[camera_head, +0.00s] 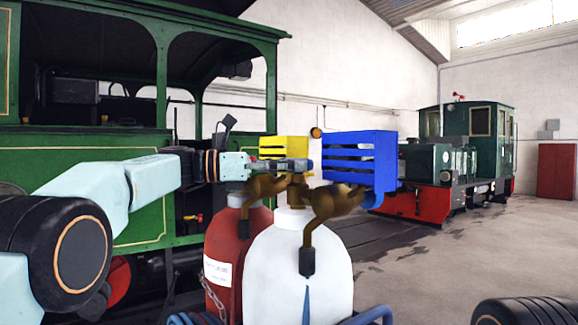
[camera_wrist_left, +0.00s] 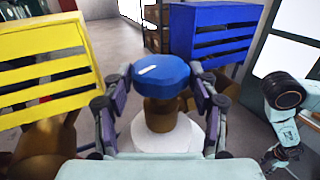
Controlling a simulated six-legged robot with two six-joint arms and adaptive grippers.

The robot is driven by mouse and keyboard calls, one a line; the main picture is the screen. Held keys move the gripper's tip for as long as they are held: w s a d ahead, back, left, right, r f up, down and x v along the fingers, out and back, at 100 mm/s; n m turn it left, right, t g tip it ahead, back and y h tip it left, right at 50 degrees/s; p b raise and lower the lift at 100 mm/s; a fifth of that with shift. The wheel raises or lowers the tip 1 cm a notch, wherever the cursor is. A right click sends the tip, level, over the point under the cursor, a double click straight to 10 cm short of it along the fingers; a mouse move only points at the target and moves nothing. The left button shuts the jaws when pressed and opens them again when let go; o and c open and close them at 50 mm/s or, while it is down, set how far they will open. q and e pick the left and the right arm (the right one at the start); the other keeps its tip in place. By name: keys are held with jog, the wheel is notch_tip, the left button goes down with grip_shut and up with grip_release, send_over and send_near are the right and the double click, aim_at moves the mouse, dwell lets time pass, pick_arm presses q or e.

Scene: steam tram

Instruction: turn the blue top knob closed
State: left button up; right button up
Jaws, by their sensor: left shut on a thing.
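The blue top knob (camera_wrist_left: 160,75) is a faceted blue cap with a white mark on its top, above a brass valve neck (camera_wrist_left: 160,115) on a white cylinder (camera_head: 298,270). My left gripper (camera_wrist_left: 158,83) is shut on the knob, with one finger on each side of it. In the head view the left gripper (camera_head: 302,165) reaches in from the left above the brass fittings, and its fingers largely hide the knob.
A blue slatted box (camera_head: 358,160) stands right of the gripper and a yellow slatted box (camera_head: 285,148) behind it. A red cylinder (camera_head: 228,255) is beside the white one. A green tram fills the left; open floor (camera_head: 470,260) lies to the right.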

pick_arm(q)
jog(key=o, duration=0.8)
jog(key=shift+d+f, duration=0.15)
jog(key=shift+f, duration=0.3)
jog(key=shift+o, duration=0.3)
jog(key=shift+r, duration=0.15)
jog(key=shift+r, duration=0.1)
jog(key=s+a, duration=0.2)
jog(key=a, duration=0.9)
jog(key=shift+a, duration=0.35)
jog(key=shift+o, duration=0.4)
jog(key=shift+s, duration=0.1)
